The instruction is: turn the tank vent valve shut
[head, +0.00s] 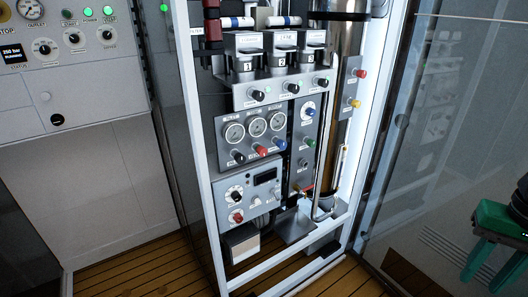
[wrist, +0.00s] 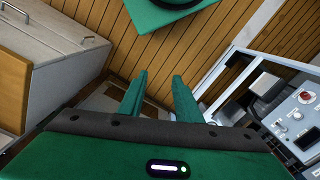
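A shiny metal tank (head: 335,60) stands upright at the right side of the white-framed panel in the head view. A small plate beside it carries a red knob (head: 361,73) and a yellow knob (head: 355,103). A red part (head: 305,191) sits low near the tank's foot. The labels are too small to read, so I cannot tell which of these is the tank vent valve. My green gripper (head: 492,272) is at the lower right, well apart from the panel. In the wrist view my gripper (wrist: 159,76) has its fingers apart with nothing between them.
The panel's white frame (head: 198,150) surrounds gauges (head: 256,127) and several coloured knobs. A glass wall (head: 455,130) stands to the right. A grey control cabinet (head: 80,90) is at the left. Wooden floor (head: 180,270) shows in front. The panel's lower part shows at the wrist view's right.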

